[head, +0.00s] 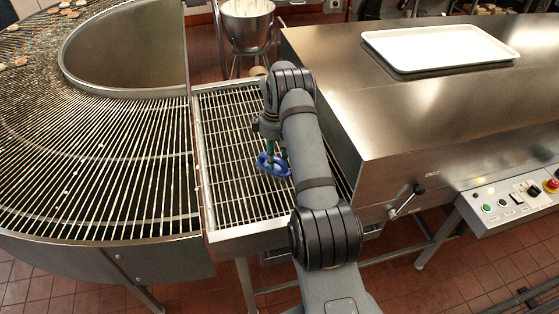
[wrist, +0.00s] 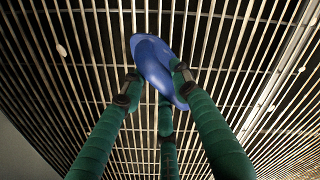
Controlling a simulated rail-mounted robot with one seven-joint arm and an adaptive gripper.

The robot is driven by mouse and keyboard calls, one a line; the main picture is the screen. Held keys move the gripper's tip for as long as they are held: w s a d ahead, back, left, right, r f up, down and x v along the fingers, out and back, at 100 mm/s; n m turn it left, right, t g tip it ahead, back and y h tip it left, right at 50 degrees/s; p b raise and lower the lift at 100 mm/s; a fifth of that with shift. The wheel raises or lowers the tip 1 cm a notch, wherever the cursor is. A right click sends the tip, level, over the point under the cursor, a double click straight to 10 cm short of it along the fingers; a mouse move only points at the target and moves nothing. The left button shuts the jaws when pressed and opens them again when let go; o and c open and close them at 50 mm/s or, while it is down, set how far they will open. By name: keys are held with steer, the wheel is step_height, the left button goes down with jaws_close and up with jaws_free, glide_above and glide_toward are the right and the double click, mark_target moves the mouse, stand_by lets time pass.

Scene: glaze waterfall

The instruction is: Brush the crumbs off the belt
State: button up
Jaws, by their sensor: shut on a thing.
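My gripper (head: 269,152) has green fingers and is shut on a smooth blue tool (wrist: 150,60). The tool also shows in the head view (head: 274,167), above the straight grate beside the curved belt. I cannot see bristles on it or tell whether it touches the bars. The belt (head: 110,185) is a wide curve of thin metal rods at the left. Small pale crumbs (head: 65,193) lie scattered on it, mostly left of my gripper. In the wrist view, a few pale specks (wrist: 61,50) lie on the bars around the tool.
The straight grate (head: 228,120) has a raised metal rim. A steel housing (head: 420,100) with a white tray (head: 440,47) on top stands close at the right. Several round baked pieces (head: 68,11) lie on the belt's far left. A steel bowl (head: 247,25) stands behind.

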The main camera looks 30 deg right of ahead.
steer(key=r, duration=0.1)
steer(key=r+p, duration=0.1)
steer(key=shift+w+r, duration=0.3)
steer(key=shift+s+r+p, duration=0.2)
steer(key=shift+r+p, duration=0.4)
steer(key=shift+r, duration=0.15)
steer(key=shift+r+p, duration=1.45)
steer(key=shift+r, duration=0.6)
